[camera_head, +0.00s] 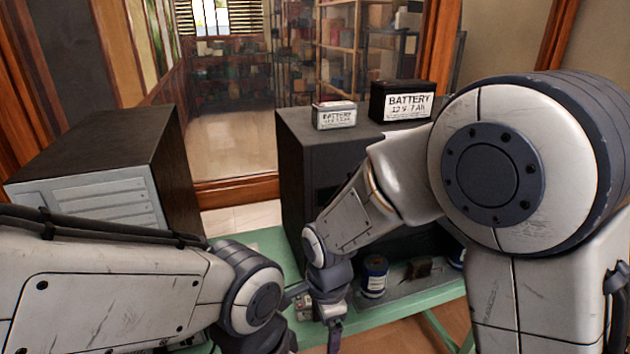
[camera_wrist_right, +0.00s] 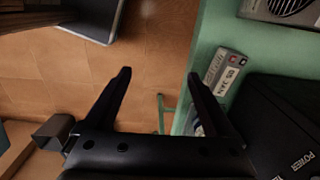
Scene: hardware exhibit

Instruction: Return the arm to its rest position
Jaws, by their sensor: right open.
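My right arm comes in from the right in the head view and bends down to the right gripper (camera_head: 334,338), low in the middle at the front of the green table. In the right wrist view the right gripper (camera_wrist_right: 158,84) is open, with its two dark fingers spread and nothing between them. The right-hand finger appears close to a small grey labelled block (camera_wrist_right: 226,72) on the table; I cannot tell whether they touch. My left arm reaches in from the left in the head view; its gripper is not visible.
The green table (camera_head: 270,240) bears a dark cabinet (camera_head: 292,160) with a small white battery (camera_head: 334,115) and larger black battery (camera_head: 402,101) on top. A blue spool (camera_head: 374,276) stands nearby. A grey-fronted box (camera_head: 105,205) is at left. Brown floor (camera_wrist_right: 150,45) shows below the gripper.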

